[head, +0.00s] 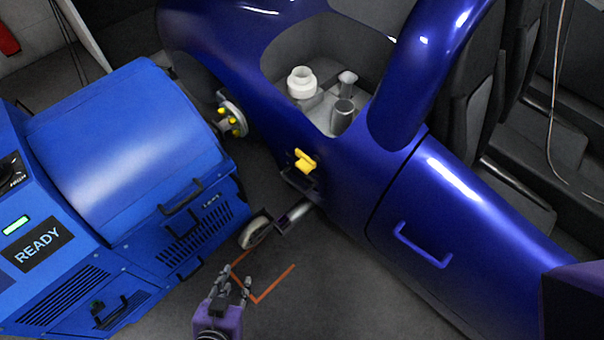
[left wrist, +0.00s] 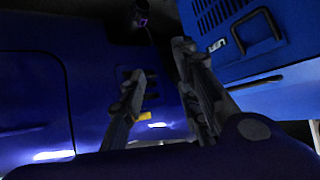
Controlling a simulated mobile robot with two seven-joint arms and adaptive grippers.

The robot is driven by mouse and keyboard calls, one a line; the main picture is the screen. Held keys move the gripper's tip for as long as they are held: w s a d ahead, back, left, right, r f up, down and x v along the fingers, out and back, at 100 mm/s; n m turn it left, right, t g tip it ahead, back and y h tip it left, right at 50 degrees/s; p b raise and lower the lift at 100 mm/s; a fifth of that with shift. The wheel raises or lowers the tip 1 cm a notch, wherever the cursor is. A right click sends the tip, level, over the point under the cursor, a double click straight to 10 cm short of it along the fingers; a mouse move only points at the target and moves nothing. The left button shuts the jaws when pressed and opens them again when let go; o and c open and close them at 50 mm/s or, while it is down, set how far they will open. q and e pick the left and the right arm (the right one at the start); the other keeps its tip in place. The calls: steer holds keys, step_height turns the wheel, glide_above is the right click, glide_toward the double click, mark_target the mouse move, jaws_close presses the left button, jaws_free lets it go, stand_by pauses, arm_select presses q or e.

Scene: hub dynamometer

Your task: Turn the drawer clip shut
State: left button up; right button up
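The blue dynamometer cabinet (head: 130,140) stands at the left of the head view. A small dark clip-like part with a green spot (head: 97,306) sits on its lower front panel, above a black handle (head: 109,320). I cannot tell for sure that this is the drawer clip, nor how it is turned. My left gripper (head: 234,278) is open and empty, over the floor to the right of the cabinet and apart from it. In the left wrist view its two fingers (left wrist: 158,62) are spread with nothing between them. My right gripper is not in view.
A dark blue car body (head: 480,230) with a yellow fitting (head: 305,161) fills the right. A bare hub (head: 232,118) faces the cabinet. A small wheel (head: 255,232) stands between them. Orange floor marks (head: 275,287) lie beside the gripper. The floor at bottom centre is clear.

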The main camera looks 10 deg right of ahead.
arm_select(q)
steer(key=w+d+f+m+t+h+b, duration=0.2)
steer(key=w+d+m+b, duration=0.4)
steer(key=w+b, duration=0.4)
steer(key=m+t+h+b, duration=0.3)
steer(key=m+h+b, duration=0.2)
steer(key=m+b, duration=0.75)
glide_toward(305, 167)
steer(key=w+d+m+p, duration=0.1)
steer(key=w+m+p, duration=0.1)
steer(key=m+p, duration=0.1)
steer(key=shift+n, duration=0.25)
steer(key=x, duration=0.2)
steer(key=b+x, duration=0.1)
steer(key=x, duration=0.2)
steer(key=f+b+x, duration=0.1)
steer(key=x, duration=0.1)
steer(key=shift+w+d, duration=0.25)
steer(key=shift+r, duration=0.1)
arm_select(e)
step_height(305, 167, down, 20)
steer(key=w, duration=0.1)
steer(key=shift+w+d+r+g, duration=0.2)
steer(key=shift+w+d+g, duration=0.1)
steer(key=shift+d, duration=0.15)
